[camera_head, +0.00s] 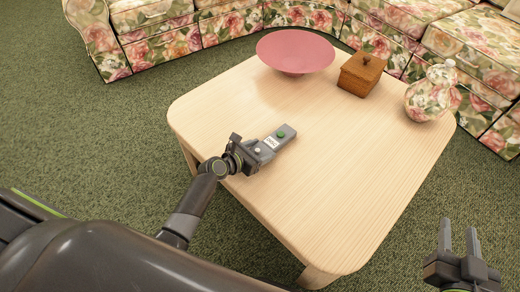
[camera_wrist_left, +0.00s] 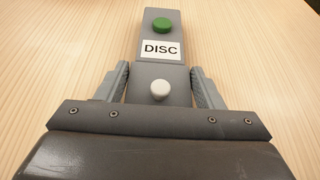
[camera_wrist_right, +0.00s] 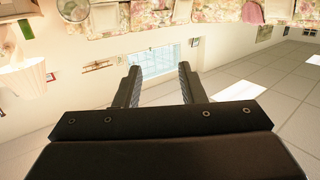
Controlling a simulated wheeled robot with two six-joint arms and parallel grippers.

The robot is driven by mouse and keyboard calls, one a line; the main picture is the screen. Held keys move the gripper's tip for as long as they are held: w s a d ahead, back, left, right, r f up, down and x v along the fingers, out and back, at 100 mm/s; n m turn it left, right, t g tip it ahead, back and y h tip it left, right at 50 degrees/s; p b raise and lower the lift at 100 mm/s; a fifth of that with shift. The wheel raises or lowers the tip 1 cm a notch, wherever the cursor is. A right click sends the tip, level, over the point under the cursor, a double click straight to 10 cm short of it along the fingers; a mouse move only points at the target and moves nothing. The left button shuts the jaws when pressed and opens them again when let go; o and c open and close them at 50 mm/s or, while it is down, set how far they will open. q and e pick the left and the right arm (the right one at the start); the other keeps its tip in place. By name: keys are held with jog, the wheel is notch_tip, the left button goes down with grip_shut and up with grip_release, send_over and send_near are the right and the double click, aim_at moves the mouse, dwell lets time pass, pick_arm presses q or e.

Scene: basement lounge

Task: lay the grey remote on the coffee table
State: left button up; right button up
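The grey remote (camera_head: 284,135) has a green button, a white button and a white label reading DISC. It lies over the near left part of the pale wooden coffee table (camera_head: 370,185), apparently flat on its top. My left gripper (camera_head: 262,147) is at the remote's near end. In the left wrist view, the remote (camera_wrist_left: 165,65) runs between the spread fingers, with a narrow gap showing by the left fingertip. My right gripper (camera_head: 459,237) is open and empty, off the table's right side; its parted fingers also show in the right wrist view (camera_wrist_right: 160,85).
A pink bowl (camera_head: 295,52), a brown wooden box (camera_head: 361,74) with a lid and a floral vase (camera_head: 432,95) stand along the table's far side. Floral sofas (camera_head: 150,30) curve behind it. The table's middle and front are clear.

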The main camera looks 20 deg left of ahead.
pick_arm(q)
jog(key=o, duration=0.4)
jog(key=shift+c, duration=0.2)
jog(key=shift+r, duration=0.15)
jog(key=p+v, duration=0.1)
jog(key=v, duration=0.3)
jog(key=shift+s+a+r+p, duration=0.1)
jog(key=shift+p, duration=0.3)
jog(key=shift+p+v, duration=0.35)
jog(key=shift+v, duration=0.55)
jog(key=p+v, duration=0.1)
jog(key=v, duration=0.2)
jog(key=shift+s+r, duration=0.1)
jog(key=shift+s+a+r, duration=0.25)
jog(key=shift+s+a, duration=0.05)
jog(key=shift+s, duration=0.3)
jog(key=shift+s+a+r+p, duration=0.25)
jog(key=shift+s+p, duration=0.1)
jog(key=shift+s, duration=0.2)
pick_arm(e)
jog(key=s+a+f+g+y, duration=0.2)
jog(key=s+a+f+g, duration=0.1)
jog(key=s+f+g, duration=0.9)
jog(key=shift+s+f+m+g+y, duration=0.35)
jog(key=shift+s+f, duration=0.65)
jog(key=shift+f, duration=0.8)
